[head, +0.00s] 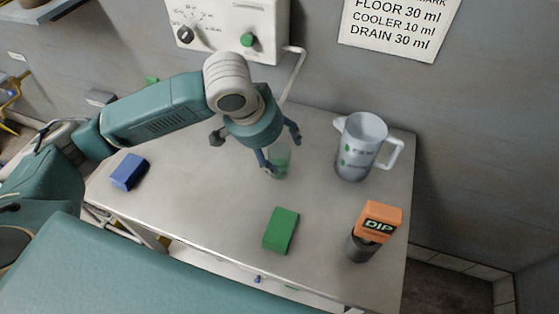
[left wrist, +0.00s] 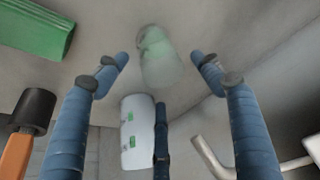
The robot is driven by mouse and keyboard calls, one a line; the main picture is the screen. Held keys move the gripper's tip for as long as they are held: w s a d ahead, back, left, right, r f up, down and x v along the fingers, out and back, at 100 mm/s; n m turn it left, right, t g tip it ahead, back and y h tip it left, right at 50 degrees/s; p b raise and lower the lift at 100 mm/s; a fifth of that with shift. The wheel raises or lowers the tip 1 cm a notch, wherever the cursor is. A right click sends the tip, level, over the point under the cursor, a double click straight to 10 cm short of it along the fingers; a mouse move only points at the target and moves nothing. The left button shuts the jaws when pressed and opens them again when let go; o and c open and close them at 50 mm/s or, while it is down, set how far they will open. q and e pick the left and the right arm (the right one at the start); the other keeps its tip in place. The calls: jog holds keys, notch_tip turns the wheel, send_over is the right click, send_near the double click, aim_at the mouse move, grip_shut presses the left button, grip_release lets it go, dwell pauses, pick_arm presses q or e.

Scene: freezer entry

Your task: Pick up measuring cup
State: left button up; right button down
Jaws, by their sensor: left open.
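In the left wrist view the cup (left wrist: 160,58) shows beyond the fingertips, roughly between the two upper ones (left wrist: 162,65). The fingers do not close on it, and I cannot tell whether any touches it. A larger clear jug with a handle and green marks (head: 358,150) stands to the right; it also shows in the left wrist view (left wrist: 136,140). My right gripper is not in view.
A green block (head: 281,230) lies at the front, with a blue block (head: 129,172) at the left. An orange "DIP" item on a dark cylinder (head: 379,220) stands front right. A white wall unit (head: 228,28) with a pipe (head: 293,75) is behind. The table's middle left is clear.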

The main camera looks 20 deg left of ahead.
aim_at(279, 153)
pick_arm(q)
jog(key=x, duration=0.4)
jog(key=shift+w+a+f+p, duration=0.1)
jog(key=shift+a+p, duration=0.15)
jog(key=shift+p, duration=0.1)
jog(key=c, duration=1.1)
